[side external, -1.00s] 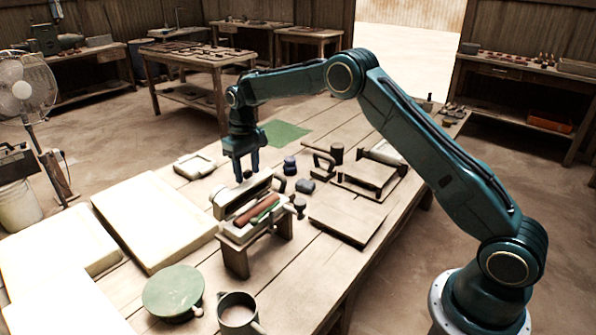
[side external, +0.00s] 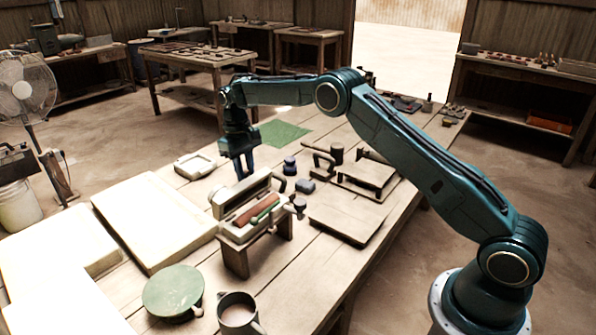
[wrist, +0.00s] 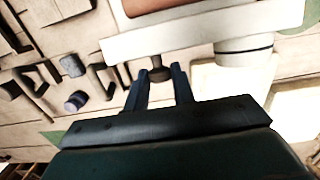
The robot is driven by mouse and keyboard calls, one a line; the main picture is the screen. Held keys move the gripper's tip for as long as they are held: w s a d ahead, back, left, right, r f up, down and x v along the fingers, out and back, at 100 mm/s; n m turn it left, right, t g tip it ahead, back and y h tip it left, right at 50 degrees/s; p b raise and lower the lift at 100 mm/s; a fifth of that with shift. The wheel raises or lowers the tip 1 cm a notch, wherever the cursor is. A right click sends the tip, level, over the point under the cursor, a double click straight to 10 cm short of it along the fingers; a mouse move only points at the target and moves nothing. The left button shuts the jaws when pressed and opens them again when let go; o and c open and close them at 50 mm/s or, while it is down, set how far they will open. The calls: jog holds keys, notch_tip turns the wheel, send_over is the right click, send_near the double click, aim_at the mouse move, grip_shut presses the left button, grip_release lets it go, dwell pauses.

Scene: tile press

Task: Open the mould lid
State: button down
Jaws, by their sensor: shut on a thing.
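The mould lid (side external: 240,196) is a pale slab standing up on edge at the back of the mould (side external: 240,236), which sits on a small wooden stand. Reddish-brown clay (side external: 256,213) lies exposed in front of the lid. My gripper (side external: 245,175) comes down from behind the lid at its upper edge. In the wrist view the fingers of my gripper (wrist: 159,73) are closed around a small dark knob (wrist: 158,75) on the pale lid (wrist: 200,32). The exact contact is hidden in the side view.
Dark cylindrical pieces (side external: 290,166) and a flat board (side external: 347,217) are to the right. A large pale slab (side external: 155,220) lies left, with a green round disc (side external: 172,291) and a mug (side external: 238,312) in front.

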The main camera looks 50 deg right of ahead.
jog(key=shift+w, duration=0.2)
dwell(0.3)
jog(key=c, duration=1.2)
grip_release()
jog(key=shift+w+r, duration=0.15)
jog(key=shift+r, duration=2.65)
jog(key=shift+r, duration=0.2)
jog(key=shift+r, duration=1.95)
